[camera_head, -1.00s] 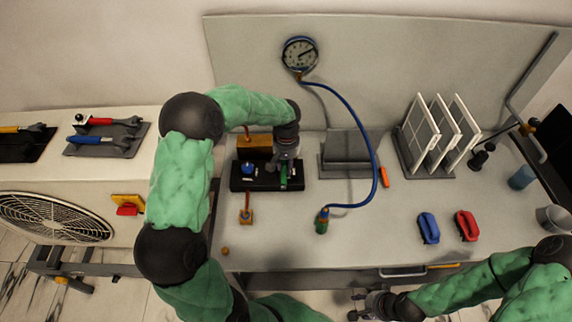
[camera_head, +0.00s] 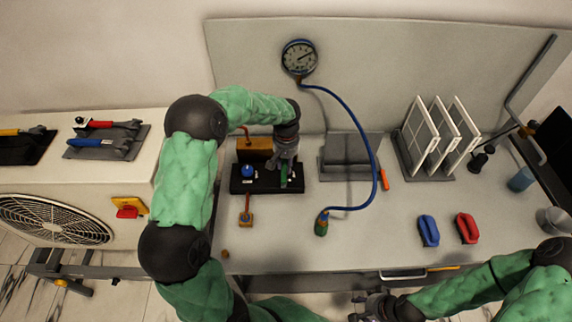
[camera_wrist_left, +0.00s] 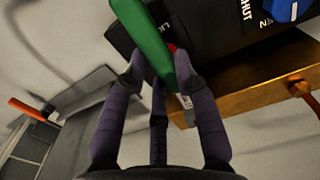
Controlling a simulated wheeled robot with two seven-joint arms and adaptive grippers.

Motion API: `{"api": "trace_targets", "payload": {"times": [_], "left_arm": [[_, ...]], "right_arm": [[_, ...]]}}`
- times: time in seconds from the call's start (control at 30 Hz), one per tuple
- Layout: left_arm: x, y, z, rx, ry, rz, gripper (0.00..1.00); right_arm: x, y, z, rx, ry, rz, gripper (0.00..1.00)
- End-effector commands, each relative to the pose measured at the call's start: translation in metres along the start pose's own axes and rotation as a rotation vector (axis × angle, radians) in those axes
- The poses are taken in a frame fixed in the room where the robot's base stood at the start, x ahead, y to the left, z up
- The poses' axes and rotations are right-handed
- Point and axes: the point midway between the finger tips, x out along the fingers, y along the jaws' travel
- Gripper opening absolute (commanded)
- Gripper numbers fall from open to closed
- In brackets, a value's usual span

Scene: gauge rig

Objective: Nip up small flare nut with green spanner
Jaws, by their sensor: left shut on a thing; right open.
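My left gripper (camera_head: 288,165) is over the black valve block (camera_head: 242,186). In the left wrist view its fingers (camera_wrist_left: 162,85) are shut on the green spanner (camera_wrist_left: 140,28), whose grey end points down toward the brass block (camera_wrist_left: 255,98). A little of the spanner's green (camera_head: 284,178) shows in the head view. A copper fitting (camera_wrist_left: 299,88) with a pipe sits on the brass block; I cannot tell whether it is the small flare nut. Whether the spanner touches any nut is hidden. My right gripper (camera_head: 368,304) is open and empty at the bottom, before the bench.
A blue knob (camera_head: 249,171) stands on the valve block. A grey stand (camera_head: 350,150) is right of the block.

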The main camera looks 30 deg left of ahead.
Motion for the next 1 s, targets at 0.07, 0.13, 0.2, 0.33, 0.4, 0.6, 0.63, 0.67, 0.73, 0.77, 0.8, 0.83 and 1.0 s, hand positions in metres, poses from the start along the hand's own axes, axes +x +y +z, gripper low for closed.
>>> {"api": "trace_targets", "payload": {"times": [0.07, 0.13, 0.2, 0.33, 0.4, 0.6, 0.63, 0.67, 0.73, 0.77, 0.8, 0.83, 1.0], "left_arm": [[-0.0005, -0.0001, -0.0018, -0.001, 0.001, 0.0, 0.0], [-0.0006, -0.0002, -0.003, -0.001, 0.001, 0.0, 0.0], [-0.0007, -0.0002, -0.0041, -0.001, 0.001, 0.0, 0.0], [-0.0007, -0.0002, -0.0053, -0.001, 0.001, 0.0, 0.0], [-0.0007, -0.0002, -0.0054, -0.001, 0.001, 0.0, 0.0], [-0.0006, -0.0001, -0.0053, -0.001, 0.001, 0.0, 0.12], [-0.0006, -0.0001, -0.0053, -0.001, 0.001, 0.0, 0.04], [-0.0006, -0.0001, -0.0053, -0.001, 0.001, 0.0, 0.0], [-0.0006, -0.0001, -0.0053, 0.0, 0.001, 0.0, 0.0], [-0.0006, -0.0001, -0.0053, 0.0, 0.001, 0.0, 0.0], [-0.0006, -0.0002, -0.0053, 0.0, 0.001, 0.0, 0.0], [-0.0007, -0.0004, -0.0053, 0.001, 0.001, 0.0, 0.0], [-0.0011, -0.0049, -0.0058, 0.035, 0.002, 0.0, 0.0]], "right_arm": [[-0.0003, -0.0001, 0.0, 0.0, 0.0, 0.0, 0.44], [-0.0004, -0.0001, 0.0, 0.0, 0.0, 0.0, 0.44], [-0.0005, -0.0002, 0.0, 0.0, 0.0, 0.0, 0.44], [-0.0005, -0.0002, 0.0, 0.0, 0.0, 0.0, 0.44], [-0.0005, -0.0002, 0.0, 0.0, 0.0, 0.0, 0.44], [-0.0005, -0.0002, 0.0, 0.0, 0.0, 0.0, 0.44], [-0.0005, -0.0002, 0.0, 0.0, 0.0, 0.0, 0.44], [-0.0005, -0.0002, 0.0, 0.0, 0.0, 0.0, 0.44], [-0.0005, -0.0002, 0.0, 0.0, 0.0, 0.0, 0.44], [-0.0005, -0.0002, 0.0, 0.0, 0.0, 0.0, 0.44], [-0.0005, -0.0002, 0.0, 0.0, 0.0, 0.0, 0.44], [-0.0007, -0.0002, 0.0, 0.0, 0.0, 0.0, 0.44], [-0.0027, -0.001, 0.0001, 0.0, 0.0, 0.0, 0.44]]}}
